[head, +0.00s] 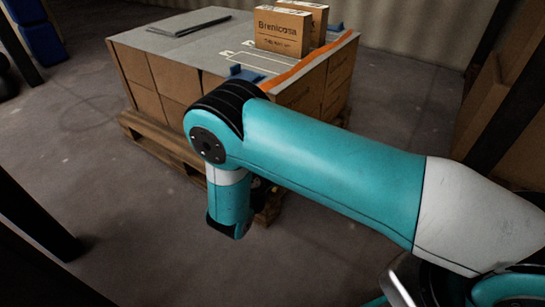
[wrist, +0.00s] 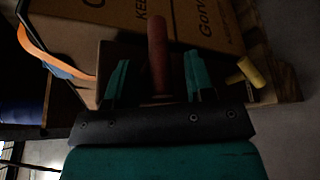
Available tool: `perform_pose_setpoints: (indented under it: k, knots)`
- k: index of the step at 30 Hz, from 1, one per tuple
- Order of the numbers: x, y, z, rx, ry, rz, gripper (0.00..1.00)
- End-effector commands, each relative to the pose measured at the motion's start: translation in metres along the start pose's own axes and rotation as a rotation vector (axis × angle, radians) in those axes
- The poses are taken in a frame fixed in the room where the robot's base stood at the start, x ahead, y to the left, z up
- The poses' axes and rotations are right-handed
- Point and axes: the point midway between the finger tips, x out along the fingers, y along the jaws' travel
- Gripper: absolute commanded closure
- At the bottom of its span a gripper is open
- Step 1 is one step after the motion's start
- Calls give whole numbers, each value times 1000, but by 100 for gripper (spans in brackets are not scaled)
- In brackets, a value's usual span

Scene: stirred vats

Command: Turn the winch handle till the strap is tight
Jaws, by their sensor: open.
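My gripper (wrist: 157,78) is open in the wrist view, its two teal fingers apart. A dark red handle (wrist: 157,42) stands upright in that picture between the fingers, with gaps on both sides. It looks like the winch handle; its lower end and mount are dark and partly hidden. The orange strap (head: 312,60) runs over the right top edge of the boxed load in the head view. It also shows at the upper left of the wrist view (wrist: 42,50), where I cannot tell how tight it is. My arm hides the winch in the head view.
A yellow T-shaped piece (wrist: 246,72) sits right of the fingers, near the wooden pallet (wrist: 284,78). Cartons (head: 180,80) fill the pallet (head: 155,142), with two small boxes (head: 283,32) on top. Dark posts stand left and right. Floor (head: 120,215) in front is clear.

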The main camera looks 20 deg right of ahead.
Motion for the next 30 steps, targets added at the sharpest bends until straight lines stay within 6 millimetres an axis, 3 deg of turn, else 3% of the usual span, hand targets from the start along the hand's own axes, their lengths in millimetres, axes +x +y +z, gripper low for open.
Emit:
perform_pose_setpoints:
  k: [5, 11, 12, 30]
  knots:
    - [0, 0, 0, 0, 0, 0, 51]
    - [0, 0, 0, 0, -1, -1, 94]
    - [0, 0, 0, 0, -1, -1, 98]
    - [-1, 8, 7, 40, 67, -102, 98]
